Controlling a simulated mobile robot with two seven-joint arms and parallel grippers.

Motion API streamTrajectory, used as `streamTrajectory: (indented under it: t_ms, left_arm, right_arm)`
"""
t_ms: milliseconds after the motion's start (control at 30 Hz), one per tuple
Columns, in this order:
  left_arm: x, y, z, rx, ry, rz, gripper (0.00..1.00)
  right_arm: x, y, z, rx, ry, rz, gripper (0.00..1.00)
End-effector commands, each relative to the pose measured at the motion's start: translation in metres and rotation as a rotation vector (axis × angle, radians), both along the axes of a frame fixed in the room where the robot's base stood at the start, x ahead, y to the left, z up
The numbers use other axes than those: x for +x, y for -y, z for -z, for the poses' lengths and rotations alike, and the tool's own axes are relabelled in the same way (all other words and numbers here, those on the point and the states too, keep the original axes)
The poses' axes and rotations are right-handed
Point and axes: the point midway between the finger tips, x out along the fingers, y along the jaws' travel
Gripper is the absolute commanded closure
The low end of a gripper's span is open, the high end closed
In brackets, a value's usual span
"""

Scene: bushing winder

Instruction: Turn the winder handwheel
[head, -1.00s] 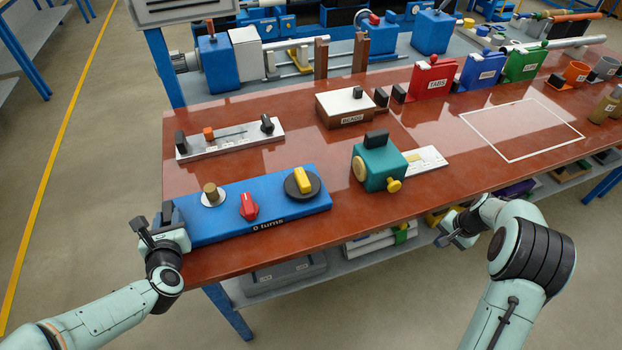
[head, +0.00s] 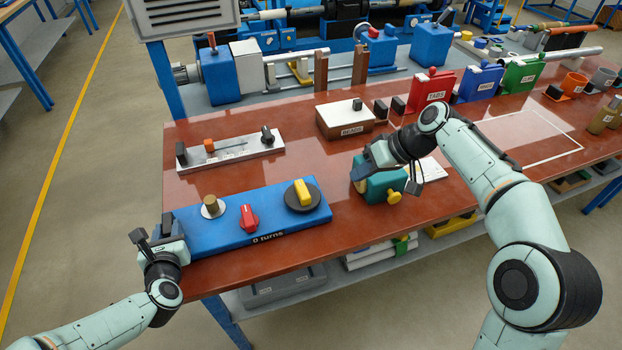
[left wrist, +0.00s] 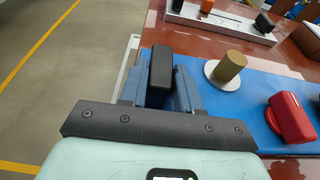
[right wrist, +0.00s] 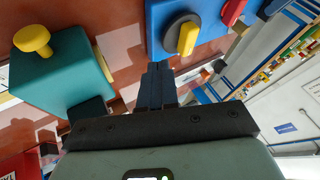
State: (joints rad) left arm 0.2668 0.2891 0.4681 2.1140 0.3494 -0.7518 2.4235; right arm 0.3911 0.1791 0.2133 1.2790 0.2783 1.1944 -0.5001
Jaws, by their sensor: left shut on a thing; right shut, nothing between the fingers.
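The blue winder base (head: 185,232), labelled "0 turns", lies along the table's near left edge. It carries a brass post (head: 210,205), a red knob (head: 249,218) and a black handwheel disc (head: 315,201) with a yellow handle (head: 302,192). My left gripper (head: 168,228) is shut on a black grip block (left wrist: 161,68) at the base's left end. My right gripper (head: 366,166) is shut and empty above the teal box, to the right of the handwheel. In the right wrist view its closed fingers (right wrist: 157,85) point toward the yellow handle (right wrist: 187,38), apart from it.
The teal box (head: 378,188) with a yellow knob (head: 394,197) stands below my right gripper. A white slotted plate (head: 230,150) and the beads box (head: 345,118) lie behind the winder. Bare table lies between the winder and these.

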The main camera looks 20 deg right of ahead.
Motion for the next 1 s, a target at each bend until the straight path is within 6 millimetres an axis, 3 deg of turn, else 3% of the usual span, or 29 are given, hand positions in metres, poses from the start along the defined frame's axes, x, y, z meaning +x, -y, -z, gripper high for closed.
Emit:
streamTrajectory:
  t_ms: [433,700,1000]
  left_arm:
    - [0.0,0.001,0.0,0.001,0.0,0.001,1.0]
    - [0.0,0.001,0.0,0.0,0.0,0.001,1.0]
    - [0.0,0.0,0.0,0.0,0.0,0.001,1.0]
  right_arm:
    - [0.033,-0.043,0.074,0.003,-0.006,0.001,1.0]
    - [0.034,-0.076,0.073,0.001,-0.002,0.004,1.0]
    - [0.034,-0.082,0.073,0.002,-0.002,0.006,1.0]
